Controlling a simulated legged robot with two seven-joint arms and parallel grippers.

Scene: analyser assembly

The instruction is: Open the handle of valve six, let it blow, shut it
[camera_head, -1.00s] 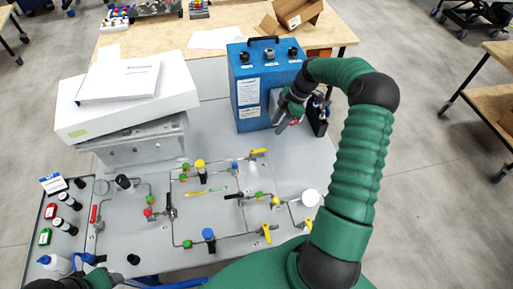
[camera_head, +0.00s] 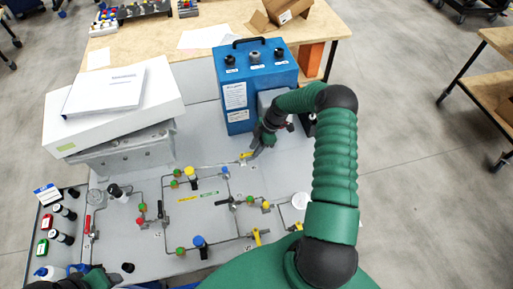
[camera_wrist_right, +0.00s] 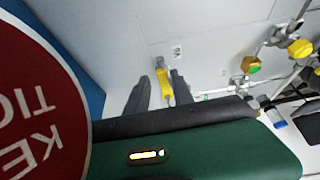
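A valve with a yellow handle (camera_head: 246,155) sits at the back of the grey panel, in front of the blue box; I cannot read its number. My right gripper (camera_head: 257,152) is just at its right. In the right wrist view the same yellow handle (camera_wrist_right: 163,78) shows between the two spread fingers of the right gripper (camera_wrist_right: 160,92), with a gap on either side. Two more yellow handles (camera_head: 257,237) (camera_head: 296,227) sit nearer the front right. My left gripper (camera_head: 62,284) is partly cut off at the bottom left, and its fingers do not show clearly.
The blue box (camera_head: 252,75) stands close behind the right gripper. A white box with papers (camera_head: 115,110) is at the back left. Pipes and valves cover the panel (camera_head: 140,262). A red disc with white letters (camera_wrist_right: 35,100) fills the left of the wrist view.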

